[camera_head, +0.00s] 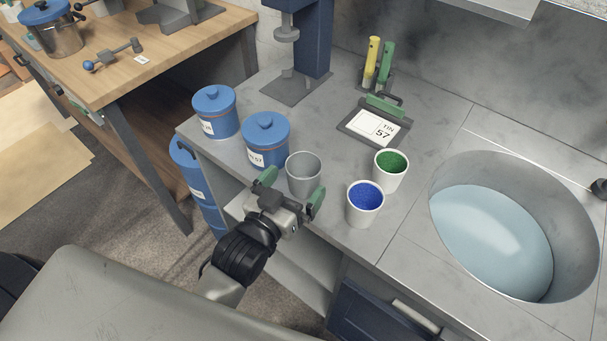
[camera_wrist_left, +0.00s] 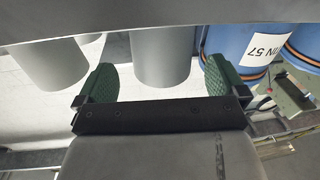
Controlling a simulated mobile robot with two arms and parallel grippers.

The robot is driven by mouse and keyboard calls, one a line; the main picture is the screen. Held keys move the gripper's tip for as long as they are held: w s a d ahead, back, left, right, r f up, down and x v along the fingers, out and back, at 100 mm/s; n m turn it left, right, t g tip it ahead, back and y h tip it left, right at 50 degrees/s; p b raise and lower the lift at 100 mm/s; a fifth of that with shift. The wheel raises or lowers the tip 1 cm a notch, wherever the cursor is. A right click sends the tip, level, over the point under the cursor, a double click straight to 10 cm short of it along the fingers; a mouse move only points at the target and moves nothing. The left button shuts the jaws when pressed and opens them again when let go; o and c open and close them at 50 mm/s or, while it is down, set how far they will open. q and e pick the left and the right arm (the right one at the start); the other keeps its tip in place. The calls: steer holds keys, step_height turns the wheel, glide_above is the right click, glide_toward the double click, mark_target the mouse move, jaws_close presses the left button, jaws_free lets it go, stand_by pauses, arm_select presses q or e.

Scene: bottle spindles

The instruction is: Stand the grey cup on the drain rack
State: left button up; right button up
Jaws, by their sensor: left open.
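The grey cup (camera_head: 304,172) stands upright and empty on the grey counter near its front edge, beside the blue canisters. My left gripper (camera_head: 291,191) is open at the cup's near side, with one green-padded finger to each side of it. In the left wrist view the cup (camera_wrist_left: 160,60) shows between the two fingers of the gripper (camera_wrist_left: 156,82), with gaps visible on both sides. No drain rack is recognizable in either view. My right gripper is not in view.
A white cup with blue contents (camera_head: 365,204) and one with green contents (camera_head: 391,170) stand to the right. Two blue canisters (camera_head: 266,140) stand left. A sink (camera_head: 490,240) holding water lies further right.

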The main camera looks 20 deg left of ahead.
mark_target(304, 177)
arm_select(q)
steer(key=x, duration=0.4)
steer(key=shift+f, duration=0.15)
steer(key=shift+s, duration=0.1)
steer(key=c, duration=0.9)
steer(key=shift+p, duration=0.3)
